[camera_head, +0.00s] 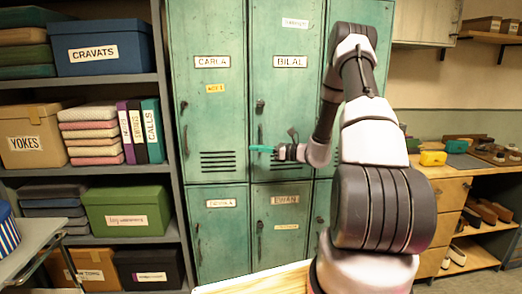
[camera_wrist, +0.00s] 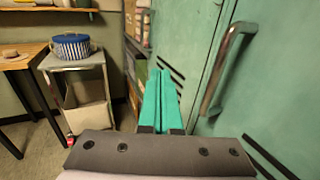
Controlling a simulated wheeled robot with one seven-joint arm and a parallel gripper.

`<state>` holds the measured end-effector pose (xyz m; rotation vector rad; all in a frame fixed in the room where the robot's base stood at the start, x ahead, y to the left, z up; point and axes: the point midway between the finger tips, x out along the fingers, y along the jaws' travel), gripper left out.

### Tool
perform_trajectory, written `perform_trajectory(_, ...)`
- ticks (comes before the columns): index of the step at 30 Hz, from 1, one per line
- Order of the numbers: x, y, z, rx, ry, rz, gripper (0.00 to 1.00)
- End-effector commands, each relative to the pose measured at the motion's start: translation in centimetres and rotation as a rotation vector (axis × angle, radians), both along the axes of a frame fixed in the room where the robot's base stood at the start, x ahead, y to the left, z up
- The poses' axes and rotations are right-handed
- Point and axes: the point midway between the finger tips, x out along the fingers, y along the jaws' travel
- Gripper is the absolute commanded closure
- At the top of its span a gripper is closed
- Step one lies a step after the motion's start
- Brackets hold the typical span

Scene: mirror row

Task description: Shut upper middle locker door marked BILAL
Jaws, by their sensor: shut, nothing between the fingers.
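The upper middle locker door marked BILAL (camera_head: 287,100) is green, with a name plate, a handle and vent slots. In the head view it looks about flush with the doors beside it; I cannot tell whether a small gap stays open. Its bar handle is at its left edge (camera_head: 260,122), and a handle shows large at right in the wrist view (camera_wrist: 222,68). My gripper (camera_head: 252,149) is shut and empty, its teal fingers (camera_wrist: 160,75) pointing left across the seam with the CARLA door, below the handle. Touch with the door cannot be told. My arm hides the door's lower right part.
The CARLA door (camera_head: 210,110) is on the left and looks shut. The EWAN door (camera_head: 285,235) is below. A shelf with boxes and binders (camera_head: 110,175) stands left. A trolley (camera_wrist: 75,65) with a striped pot stands beyond my fingers. A wooden counter (camera_head: 455,172) is at right.

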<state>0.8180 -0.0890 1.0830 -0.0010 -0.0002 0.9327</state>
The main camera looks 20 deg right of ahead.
Motion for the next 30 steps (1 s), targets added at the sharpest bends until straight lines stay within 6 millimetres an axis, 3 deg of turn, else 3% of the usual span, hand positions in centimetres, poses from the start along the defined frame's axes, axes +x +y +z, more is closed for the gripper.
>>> perform_trajectory(18, -8.4, 1.4, 0.0, 0.002, 0.003, -0.002, 1.00)
perform_trajectory(23, -9.6, 1.7, 0.1, -0.002, 0.007, 0.005, 1.00)
perform_trajectory(30, -10.3, 5.4, -0.6, -0.132, 0.241, 0.116, 1.00)
